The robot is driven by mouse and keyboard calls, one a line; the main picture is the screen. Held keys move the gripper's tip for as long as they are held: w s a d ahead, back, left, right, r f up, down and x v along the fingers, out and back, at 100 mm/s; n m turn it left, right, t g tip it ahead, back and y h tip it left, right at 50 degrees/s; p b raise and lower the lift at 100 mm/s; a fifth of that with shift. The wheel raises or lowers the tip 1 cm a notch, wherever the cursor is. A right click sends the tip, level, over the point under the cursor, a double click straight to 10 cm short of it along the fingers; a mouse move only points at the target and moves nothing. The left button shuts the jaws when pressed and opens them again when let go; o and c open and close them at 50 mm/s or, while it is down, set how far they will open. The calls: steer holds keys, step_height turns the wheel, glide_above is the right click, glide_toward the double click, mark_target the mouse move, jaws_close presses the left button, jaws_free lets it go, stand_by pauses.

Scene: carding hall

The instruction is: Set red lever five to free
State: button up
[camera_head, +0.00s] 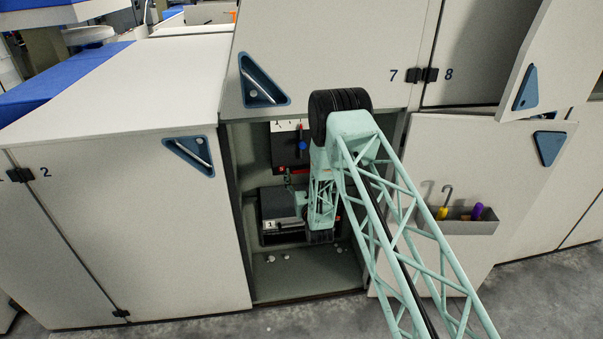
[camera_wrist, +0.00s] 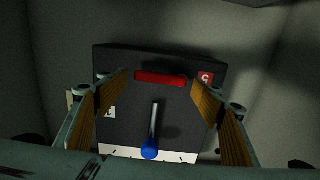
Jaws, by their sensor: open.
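A black box (camera_wrist: 130,70) fills the middle of the wrist view. A red lever (camera_wrist: 160,78) lies across its far part, beside a red label (camera_wrist: 205,79) whose mark I cannot read surely. A second lever with a blue knob (camera_wrist: 149,149) points toward the near side, above a white strip with tick marks. My gripper (camera_wrist: 160,88) is open, one padded finger on each side of the red lever; contact cannot be told. In the head view the black box (camera_head: 285,152) sits inside the open cabinet, partly hidden by my arm.
A lower dark unit (camera_head: 278,203) with a white label stands in the same cabinet (camera_head: 300,290), whose walls are close around my arm. Small white pieces lie on its floor. An open door (camera_head: 455,150) at right carries a bin (camera_head: 460,226) with a yellow-handled hook and a purple-handled item.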

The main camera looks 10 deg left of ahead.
steer(key=shift+x, duration=1.05)
steer(key=shift+c, duration=0.3)
steer(key=c, duration=1.1)
steer(key=shift+o, duration=0.2)
